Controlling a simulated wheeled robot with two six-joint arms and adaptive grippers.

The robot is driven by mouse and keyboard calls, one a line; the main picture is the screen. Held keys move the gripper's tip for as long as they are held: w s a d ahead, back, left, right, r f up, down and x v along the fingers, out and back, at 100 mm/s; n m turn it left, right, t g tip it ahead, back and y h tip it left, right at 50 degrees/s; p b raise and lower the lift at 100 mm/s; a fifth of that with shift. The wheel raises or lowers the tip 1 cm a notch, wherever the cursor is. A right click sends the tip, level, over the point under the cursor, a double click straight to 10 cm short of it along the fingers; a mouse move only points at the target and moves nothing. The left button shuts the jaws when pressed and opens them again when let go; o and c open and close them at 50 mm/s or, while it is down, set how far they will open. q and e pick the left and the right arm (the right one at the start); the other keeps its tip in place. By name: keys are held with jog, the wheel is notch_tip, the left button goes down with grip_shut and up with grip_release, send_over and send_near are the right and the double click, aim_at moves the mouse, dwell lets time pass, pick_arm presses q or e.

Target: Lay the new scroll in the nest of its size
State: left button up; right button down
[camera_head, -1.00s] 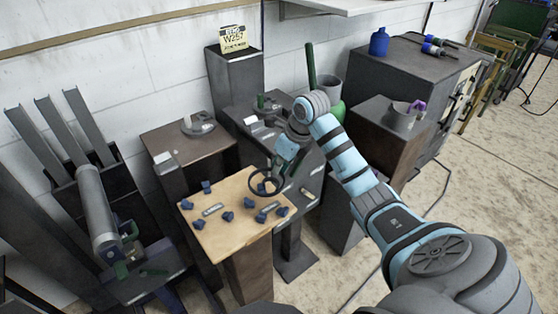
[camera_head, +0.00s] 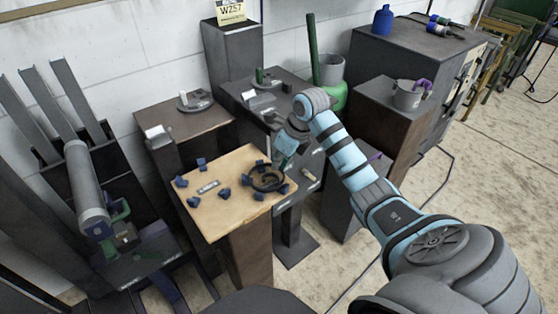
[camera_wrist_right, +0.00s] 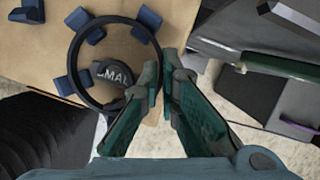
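The scroll, a black ring (camera_wrist_right: 74,55), is over the right-hand group of blue blocks (camera_wrist_right: 72,84) in the right wrist view. In the head view the ring (camera_head: 268,178) is at the tan board's (camera_head: 222,224) right side. I cannot tell whether it touches the board. A dark patch inside it reads "SMAL", partly cut off. My right gripper (camera_wrist_right: 166,62) is shut on the ring's right edge. It also shows in the head view (camera_head: 277,168). A left group of blue blocks (camera_head: 181,182) surrounds a pale label (camera_head: 208,187) and is empty. My left gripper is not clearly visible.
A dark pedestal (camera_head: 190,125) stands behind the board, and a dark table (camera_head: 255,88) with fittings is behind and right. A grey roller (camera_head: 86,185) is at left. A pedestal with a pot (camera_head: 408,95) stands right. Floor is open at far right.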

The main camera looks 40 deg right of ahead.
jog(key=shift+f, duration=0.2)
dwell(0.6)
jog(key=c, duration=1.7)
grip_release()
jog(key=v, duration=1.2)
